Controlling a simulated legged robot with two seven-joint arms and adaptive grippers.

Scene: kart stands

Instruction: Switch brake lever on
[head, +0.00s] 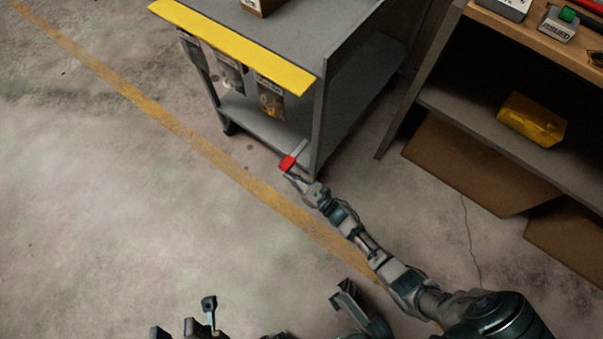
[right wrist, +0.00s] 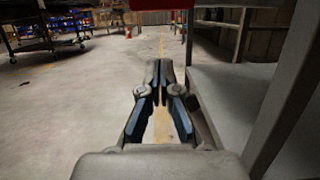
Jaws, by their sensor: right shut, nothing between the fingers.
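The brake lever (head: 288,162) is a red tab on a pale bar at the near lower corner of the grey cart (head: 347,75). In the head view my right gripper (head: 291,175) is right at the red tab; whether they touch I cannot tell. In the right wrist view my right gripper (right wrist: 160,88) is shut, with nothing between the fingers.
The cart has a yellow front edge (head: 235,43) and hanging pouches. Its post (right wrist: 284,100) and lower shelf (right wrist: 235,100) stand close on the right in the wrist view. A shelf unit (head: 500,130) holding a yellow bin (head: 531,120) stands right. The floor at left is clear.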

